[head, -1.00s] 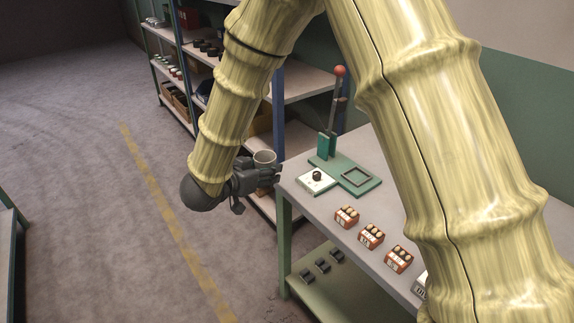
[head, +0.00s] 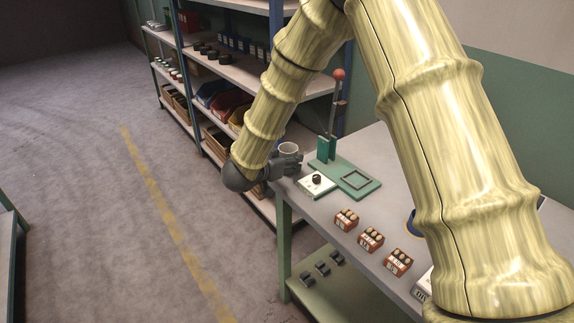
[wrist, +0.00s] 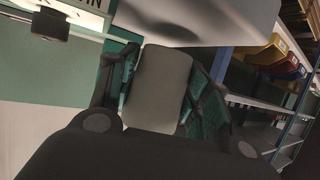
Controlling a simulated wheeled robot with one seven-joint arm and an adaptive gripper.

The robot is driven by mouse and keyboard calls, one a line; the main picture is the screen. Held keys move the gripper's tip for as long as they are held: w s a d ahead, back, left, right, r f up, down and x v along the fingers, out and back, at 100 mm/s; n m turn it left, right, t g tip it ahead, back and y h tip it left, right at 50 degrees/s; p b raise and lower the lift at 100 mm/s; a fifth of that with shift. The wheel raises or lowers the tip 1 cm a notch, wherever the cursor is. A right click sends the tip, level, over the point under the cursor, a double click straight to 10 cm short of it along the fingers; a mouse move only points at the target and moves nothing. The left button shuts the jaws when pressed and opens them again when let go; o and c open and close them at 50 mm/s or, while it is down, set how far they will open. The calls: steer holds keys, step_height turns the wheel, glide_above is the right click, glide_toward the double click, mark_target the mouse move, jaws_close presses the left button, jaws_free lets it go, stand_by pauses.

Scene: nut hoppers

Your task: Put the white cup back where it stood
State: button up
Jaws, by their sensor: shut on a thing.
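The white cup (head: 289,150) is held in my gripper (head: 290,165) near the left end of the workbench (head: 290,185) in the head view. The cup appears upright, with its open rim facing up. In the wrist view the cup's pale side (wrist: 160,84) fills the space between the two dark fingers of my gripper (wrist: 160,95). The fingers are shut on it from both sides. I cannot tell whether the cup's base touches the bench or is above it. The spot where it stood is not marked in view.
A green press (head: 345,175) with a red-knobbed lever and a white box with a black knob (head: 317,184) stand close right of the cup. Several small red boxes (head: 371,238) line the bench front. A loaded shelf rack (head: 215,65) stands behind.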

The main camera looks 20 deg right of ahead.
steer(key=shift+f, duration=0.8)
steer(key=shift+f, duration=0.25)
steer(key=o, duration=0.7)
steer(key=shift+f, duration=0.15)
steer(key=shift+o, duration=0.2)
steer(key=shift+a, duration=0.1)
steer(key=shift+r, duration=0.3)
steer(key=v, duration=1.2)
